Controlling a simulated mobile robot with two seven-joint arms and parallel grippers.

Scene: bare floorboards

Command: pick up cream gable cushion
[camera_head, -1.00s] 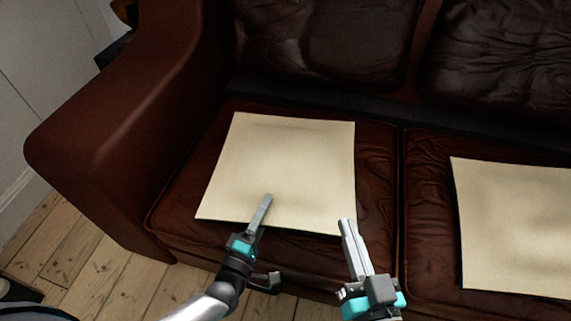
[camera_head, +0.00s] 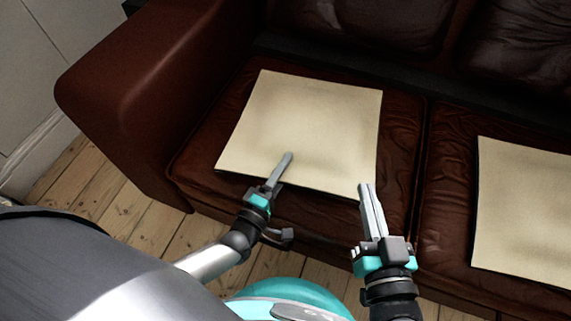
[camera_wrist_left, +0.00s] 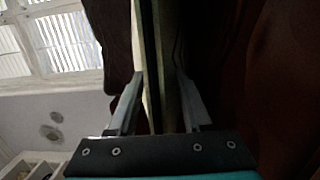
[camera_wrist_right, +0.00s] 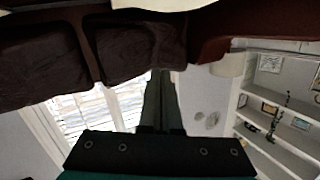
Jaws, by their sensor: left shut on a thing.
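A flat, square cream cushion (camera_head: 310,122) lies on the left seat of the brown sofa in the head view. My left gripper (camera_head: 278,178) is shut on its front edge, with one finger lying over the top face. The other finger is mostly hidden below the cushion. In the left wrist view the cushion's edge (camera_wrist_left: 168,85) stands between the two fingers. My right gripper (camera_head: 370,212) is shut and empty, with its fingertips close to the cushion's front right corner. Its fingers are together in the right wrist view (camera_wrist_right: 160,95).
A second cream cushion (camera_head: 525,205) lies on the right seat. The sofa's broad arm (camera_head: 135,85) stands at the left, and dark back cushions (camera_head: 385,20) rise behind. Bare floorboards (camera_head: 125,220) show in front of and left of the sofa.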

